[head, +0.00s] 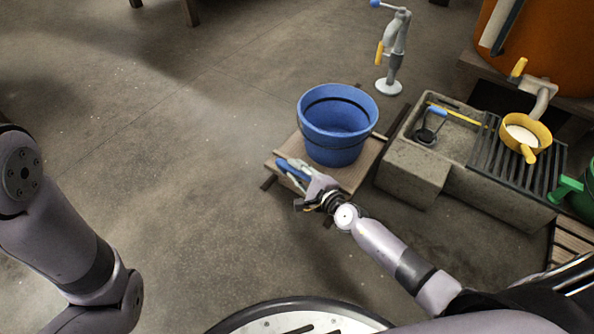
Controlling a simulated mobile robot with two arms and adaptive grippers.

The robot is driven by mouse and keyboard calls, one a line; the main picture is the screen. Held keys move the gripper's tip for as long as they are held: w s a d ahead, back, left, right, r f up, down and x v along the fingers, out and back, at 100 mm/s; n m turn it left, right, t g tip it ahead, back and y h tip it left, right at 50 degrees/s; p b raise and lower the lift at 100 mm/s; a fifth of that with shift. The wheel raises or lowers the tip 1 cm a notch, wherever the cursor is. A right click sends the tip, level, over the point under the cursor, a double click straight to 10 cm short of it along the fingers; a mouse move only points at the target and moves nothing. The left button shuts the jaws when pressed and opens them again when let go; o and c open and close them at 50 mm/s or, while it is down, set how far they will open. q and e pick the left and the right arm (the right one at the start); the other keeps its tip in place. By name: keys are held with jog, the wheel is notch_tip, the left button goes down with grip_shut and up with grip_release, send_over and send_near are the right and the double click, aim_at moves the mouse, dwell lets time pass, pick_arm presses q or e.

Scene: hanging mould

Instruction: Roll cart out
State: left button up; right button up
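A low wooden cart (361,174) stands on the concrete floor, right of the picture's middle. A blue bucket (336,140) stands upright on it. My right gripper (290,168) is over the cart's front left part, in front of the bucket. Its fingers look blue and grey and point to the upper left. They hide part of the cart's boards. I cannot tell whether they touch the cart or hold anything. My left arm comes in at the left edge, but its gripper is out of view.
A stone sink (413,174) stands close to the cart's right, with a yellow pan (526,137) on its slatted part. A grey hand pump (391,60) stands behind the bucket. The floor (170,150) left of the cart is clear.

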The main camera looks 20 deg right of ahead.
grip_shut()
dwell(0.3)
jog(key=shift+s+a+f+p, duration=0.1)
jog(key=shift+s+a+p, duration=0.55)
jog(key=shift+a, duration=0.25)
jog(key=shift+o, duration=2.4)
grip_release()
jog(key=shift+d, duration=0.1)
jog(key=v, duration=1.2)
